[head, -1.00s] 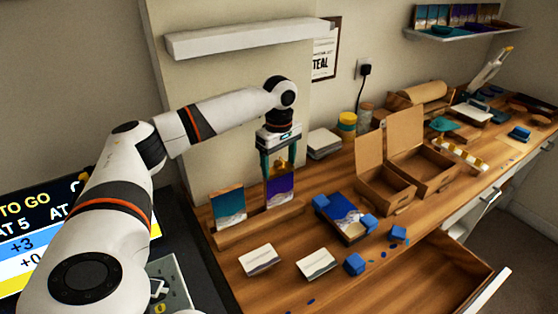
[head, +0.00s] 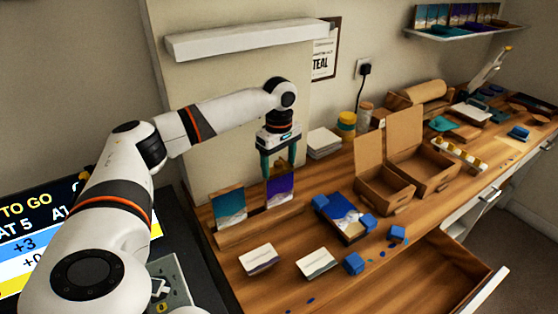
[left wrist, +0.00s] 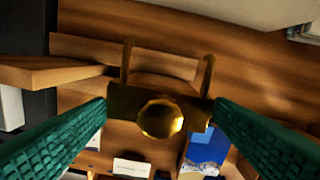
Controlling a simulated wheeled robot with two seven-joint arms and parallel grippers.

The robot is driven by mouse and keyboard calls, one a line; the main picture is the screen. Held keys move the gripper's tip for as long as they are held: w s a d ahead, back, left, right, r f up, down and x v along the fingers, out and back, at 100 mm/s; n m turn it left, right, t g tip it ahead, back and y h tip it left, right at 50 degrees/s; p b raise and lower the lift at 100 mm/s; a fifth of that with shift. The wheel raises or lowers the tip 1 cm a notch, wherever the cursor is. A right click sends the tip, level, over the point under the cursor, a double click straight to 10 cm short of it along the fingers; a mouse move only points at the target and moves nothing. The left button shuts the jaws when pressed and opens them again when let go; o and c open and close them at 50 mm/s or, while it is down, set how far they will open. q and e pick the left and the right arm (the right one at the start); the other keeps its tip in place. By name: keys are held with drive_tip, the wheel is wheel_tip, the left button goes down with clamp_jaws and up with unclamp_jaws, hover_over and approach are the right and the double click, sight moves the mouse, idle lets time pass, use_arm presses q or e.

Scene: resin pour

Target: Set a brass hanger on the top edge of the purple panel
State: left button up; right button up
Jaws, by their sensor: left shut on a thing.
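The purple panel (head: 279,190) stands upright in the wooden rack (head: 262,222), to the right of a teal and orange panel (head: 229,207). My left gripper (head: 279,166) is just above the purple panel, fingers pointing down. In the left wrist view its green fingers (left wrist: 160,108) are shut on the brass hanger (left wrist: 195,108), which has a round knob and two hooks. The hanger is hard to make out in the head view. Whether it touches the panel's top edge I cannot tell. My right gripper is out of view.
A white wall shelf (head: 245,38) hangs above the arm. A framed blue panel (head: 340,212) with blue blocks, two white cards (head: 316,263) and open cardboard boxes (head: 384,185) lie to the right. A drawer (head: 440,270) stands open at the front.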

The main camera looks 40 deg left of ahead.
use_arm(q)
drive_tip(key=shift+s+f+p, duration=0.1)
drive_tip(key=shift+p, duration=0.25)
idle(0.8)
drive_tip(key=o, duration=1.1)
wheel_tip(320, 180, up, 8)
drive_tip(key=p, duration=1)
